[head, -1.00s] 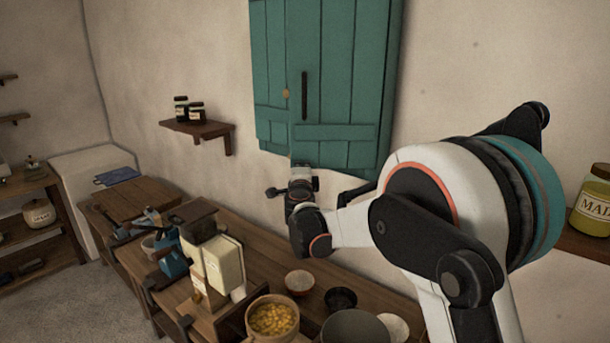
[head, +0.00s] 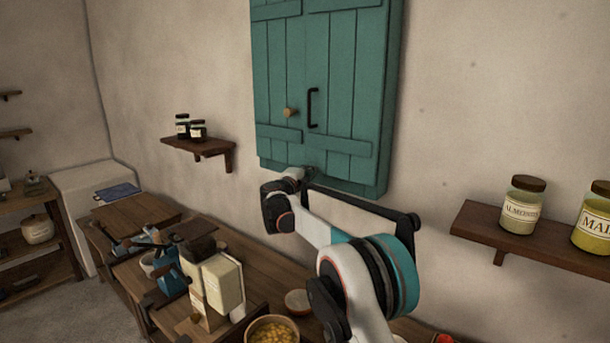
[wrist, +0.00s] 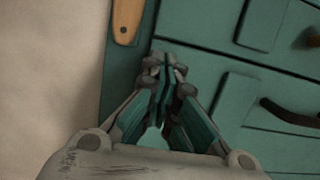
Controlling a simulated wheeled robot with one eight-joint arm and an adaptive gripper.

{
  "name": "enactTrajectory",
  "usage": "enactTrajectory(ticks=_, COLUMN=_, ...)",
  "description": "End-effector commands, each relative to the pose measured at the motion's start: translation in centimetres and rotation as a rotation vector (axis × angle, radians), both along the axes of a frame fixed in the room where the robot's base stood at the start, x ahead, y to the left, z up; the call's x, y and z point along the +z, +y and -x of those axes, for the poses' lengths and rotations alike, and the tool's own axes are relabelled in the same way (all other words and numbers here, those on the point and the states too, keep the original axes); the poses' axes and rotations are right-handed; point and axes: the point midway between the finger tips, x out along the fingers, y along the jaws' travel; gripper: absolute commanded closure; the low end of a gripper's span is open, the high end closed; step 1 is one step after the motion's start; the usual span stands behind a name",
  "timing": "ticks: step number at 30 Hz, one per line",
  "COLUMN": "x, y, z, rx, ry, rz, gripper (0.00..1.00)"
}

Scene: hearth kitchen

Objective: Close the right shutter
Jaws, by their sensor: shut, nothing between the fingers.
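The right shutter (head: 345,95) is a teal plank panel with a black bar handle (head: 312,108). It looks flush with the left shutter (head: 275,75), which has a round wooden knob (head: 291,112). My gripper (head: 306,172) is at the bottom edge of the shutters, partly hidden by its own wrist. In the wrist view my gripper (wrist: 166,72) has its fingers together and empty, in front of the teal wood. The black handle (wrist: 290,115) shows at the right there, apart from the fingers. I cannot tell whether the fingertips touch the wood.
A shelf with jars (head: 520,205) is at the right, and a small shelf (head: 200,146) is left of the shutters. The workbench below holds a bowl of yellow pieces (head: 272,331) and other kitchenware. A light wooden strip (wrist: 127,20) shows in the wrist view.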

Motion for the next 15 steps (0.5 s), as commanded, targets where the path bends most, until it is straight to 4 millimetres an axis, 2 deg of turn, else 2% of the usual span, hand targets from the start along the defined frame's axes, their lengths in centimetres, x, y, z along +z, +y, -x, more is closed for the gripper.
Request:
enactTrajectory(ticks=6, x=0.0, y=-0.5, z=-1.3, rx=0.0, ry=0.0, rz=0.0, gripper=1.0)
enactTrajectory(ticks=15, x=0.0, y=-0.8, z=-1.7, rx=0.0, ry=-0.001, rz=0.001, gripper=1.0)
